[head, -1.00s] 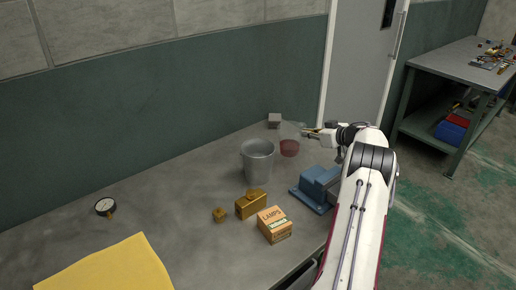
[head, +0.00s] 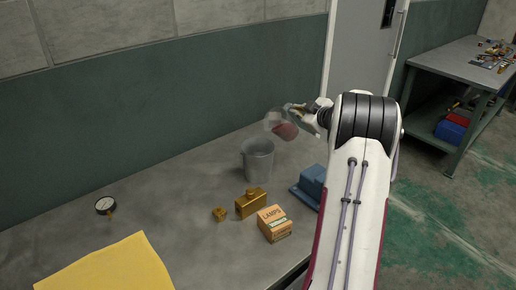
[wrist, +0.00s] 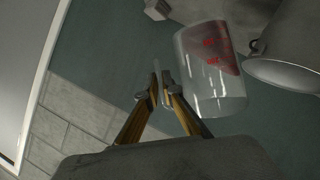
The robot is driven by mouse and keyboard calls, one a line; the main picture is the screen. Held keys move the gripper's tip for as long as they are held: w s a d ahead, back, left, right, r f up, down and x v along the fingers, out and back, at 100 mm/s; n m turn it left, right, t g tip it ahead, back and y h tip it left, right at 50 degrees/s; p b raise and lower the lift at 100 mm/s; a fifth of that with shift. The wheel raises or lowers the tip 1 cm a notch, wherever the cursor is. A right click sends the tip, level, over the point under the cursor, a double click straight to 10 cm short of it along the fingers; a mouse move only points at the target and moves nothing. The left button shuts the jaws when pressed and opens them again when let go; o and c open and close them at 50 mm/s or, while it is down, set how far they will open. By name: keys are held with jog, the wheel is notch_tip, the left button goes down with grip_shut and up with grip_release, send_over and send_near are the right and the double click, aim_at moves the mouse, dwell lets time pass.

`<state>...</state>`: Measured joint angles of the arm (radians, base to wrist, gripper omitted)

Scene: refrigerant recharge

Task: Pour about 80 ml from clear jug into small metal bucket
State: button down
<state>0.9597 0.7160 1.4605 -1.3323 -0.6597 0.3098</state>
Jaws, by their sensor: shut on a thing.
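The clear jug (head: 273,121) has reddish liquid in its lower part and is tilted in the air, behind and a little right of the small metal bucket (head: 258,162). My gripper (head: 294,107) is shut on the jug's right side, near the top. In the wrist view my gripper (wrist: 161,88) is beside the jug (wrist: 208,88), whose wall has red marks; the liquid lies slanted toward the bucket (wrist: 288,68). The bucket stands upright on the bench. No falling stream shows, and the bucket's inside bottom is hidden.
A blue tool (head: 310,188), brass block (head: 251,204), small brass piece (head: 220,214) and lamps box (head: 275,224) stand in front of the bucket. A gauge (head: 105,206) and yellow cloth (head: 105,268) lie left. The bench between gauge and bucket is clear.

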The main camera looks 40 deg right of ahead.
aim_at(291, 105)
jog(key=shift+a+r+n, duration=0.4)
jog(key=shift+r, duration=0.2)
jog(key=shift+w+a+n+h+p, duration=0.1)
jog(key=shift+a+n+h+p, duration=0.2)
jog(key=shift+n+h, duration=0.2)
jog(key=shift+a+r, duration=0.1)
jog(key=shift+a+r+n+t+p, duration=0.3)
jog(key=shift+a+r+n+p, duration=0.1)
jog(key=shift+p, duration=0.3)
jog(key=shift+a+r+n+h, duration=0.2)
jog(key=shift+r+n+h, duration=0.1)
jog(key=shift+r+h, duration=0.1)
jog(key=shift+p, duration=0.35)
jog(key=shift+a+n+t+h+p, duration=0.35)
jog(key=shift+a+n+p, duration=0.45)
jog(key=shift+p, duration=1.1)
jog(key=shift+a, duration=0.1)
